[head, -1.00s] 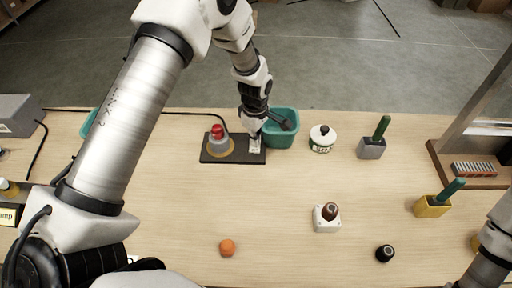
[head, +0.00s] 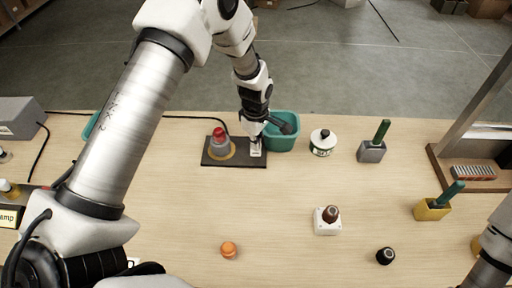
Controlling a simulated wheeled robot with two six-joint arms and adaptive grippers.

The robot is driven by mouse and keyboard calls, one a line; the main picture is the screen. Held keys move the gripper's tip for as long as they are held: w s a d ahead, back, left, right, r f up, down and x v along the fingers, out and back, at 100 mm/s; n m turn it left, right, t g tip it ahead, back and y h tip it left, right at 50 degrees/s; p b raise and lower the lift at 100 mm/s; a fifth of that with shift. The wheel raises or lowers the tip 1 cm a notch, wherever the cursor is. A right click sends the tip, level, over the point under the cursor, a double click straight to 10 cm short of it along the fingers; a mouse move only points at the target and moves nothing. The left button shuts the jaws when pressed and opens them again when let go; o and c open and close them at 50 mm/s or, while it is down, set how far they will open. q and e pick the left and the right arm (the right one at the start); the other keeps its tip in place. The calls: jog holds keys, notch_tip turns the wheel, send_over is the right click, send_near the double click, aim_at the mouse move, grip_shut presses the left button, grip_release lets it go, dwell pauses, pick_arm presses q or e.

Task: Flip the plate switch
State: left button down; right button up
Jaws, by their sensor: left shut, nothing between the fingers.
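A dark plate (head: 212,159) lies on the wooden table and carries a grey lamp with a red top (head: 219,139) on a yellow ring. A small white switch (head: 256,152) sits at the plate's right end. My left gripper (head: 254,138) is shut and empty, pointing down at the switch from its far side. Its fingertips are at or just above the switch; I cannot tell whether they touch. They partly hide the switch, and its rocker position is too small to read. My right gripper is out of view; only part of my right arm shows at the lower right.
A teal bin (head: 283,137) stands right behind the plate's right end, close to my left gripper. A white jar (head: 322,143), a grey block with a green handle (head: 373,148), a white socket block (head: 327,221) and an orange ball (head: 228,250) stand apart. The table's middle is clear.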

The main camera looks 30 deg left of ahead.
pick_arm(q)
jog(key=shift+f+b, duration=0.65)
jog(key=shift+f, duration=0.55)
dwell(0.7)
jog(key=shift+r, duration=0.1)
notch_tip(320, 180, up, 7)
jog(key=p, duration=0.6)
dwell(0.4)
